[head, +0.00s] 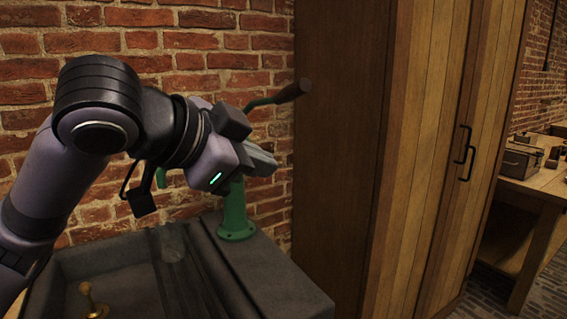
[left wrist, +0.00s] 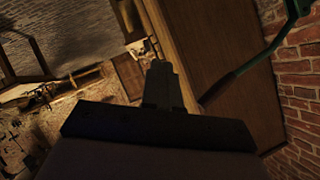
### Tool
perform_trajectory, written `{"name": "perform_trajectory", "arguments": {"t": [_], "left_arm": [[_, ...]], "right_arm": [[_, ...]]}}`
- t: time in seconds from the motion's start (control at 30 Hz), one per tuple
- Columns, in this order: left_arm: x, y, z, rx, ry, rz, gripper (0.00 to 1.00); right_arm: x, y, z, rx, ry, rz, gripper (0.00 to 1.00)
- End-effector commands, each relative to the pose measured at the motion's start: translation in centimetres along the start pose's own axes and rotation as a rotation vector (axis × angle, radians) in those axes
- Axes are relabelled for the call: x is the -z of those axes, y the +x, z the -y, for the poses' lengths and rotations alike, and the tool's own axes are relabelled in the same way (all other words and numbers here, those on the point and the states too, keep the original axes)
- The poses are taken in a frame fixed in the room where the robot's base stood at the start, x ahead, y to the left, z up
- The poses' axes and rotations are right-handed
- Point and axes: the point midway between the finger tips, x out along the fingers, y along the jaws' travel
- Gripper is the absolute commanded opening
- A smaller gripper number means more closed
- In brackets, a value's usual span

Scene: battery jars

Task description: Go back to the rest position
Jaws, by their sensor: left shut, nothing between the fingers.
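My left gripper (head: 262,160) is raised above the dark stone sink (head: 262,272) in the head view, in front of the brick wall. Its fingers are shut with nothing between them, and they point right. The gripper partly hides a green hand pump (head: 235,212) that stands on the sink's ledge. My right gripper is in neither view.
A tall wooden cabinet (head: 340,150) with black door handles stands right of the sink. The pump's handle (head: 280,97) sticks out above my left gripper. A brass-coloured fitting (head: 93,303) sits in the basin. A wooden workbench (head: 540,185) with boxes is at the far right.

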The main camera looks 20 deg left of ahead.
Motion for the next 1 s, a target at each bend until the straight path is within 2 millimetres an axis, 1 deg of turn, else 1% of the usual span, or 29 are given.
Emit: {"name": "perform_trajectory", "arguments": {"t": [0.17, 0.27, 0.37, 0.43, 0.57, 0.7, 0.77, 0.87, 1.0], "left_arm": [[-0.1, 0.3, -0.1, -0.006, -0.004, -0.002, 0.00], [-0.3, 1.4, -0.7, -0.029, -0.023, -0.015, 0.00], [-0.7, 3.5, -1.7, -0.067, -0.063, -0.041, 0.00], [-1.2, 5.4, -2.5, -0.095, -0.102, -0.066, 0.00], [-2.6, 8.6, -4.3, -0.136, -0.180, -0.107, 0.00], [-4.6, 11.7, -6.2, -0.163, -0.271, -0.141, 0.00], [-5.8, 13.0, -7.1, -0.168, -0.311, -0.149, 0.00], [-7.9, 14.8, -8.7, -0.170, -0.376, -0.159, 0.00], [-11.5, 17.0, -11.1, -0.160, -0.465, -0.157, 0.00]], "right_arm": [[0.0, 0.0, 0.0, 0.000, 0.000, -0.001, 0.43], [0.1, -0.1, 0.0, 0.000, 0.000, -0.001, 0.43], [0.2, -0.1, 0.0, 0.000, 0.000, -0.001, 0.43], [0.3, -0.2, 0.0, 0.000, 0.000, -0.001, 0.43], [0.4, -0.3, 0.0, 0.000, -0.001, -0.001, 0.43], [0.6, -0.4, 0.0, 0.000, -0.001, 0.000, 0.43], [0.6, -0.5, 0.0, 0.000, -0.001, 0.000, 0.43], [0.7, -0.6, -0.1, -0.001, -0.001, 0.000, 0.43], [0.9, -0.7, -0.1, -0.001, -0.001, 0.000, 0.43]]}}
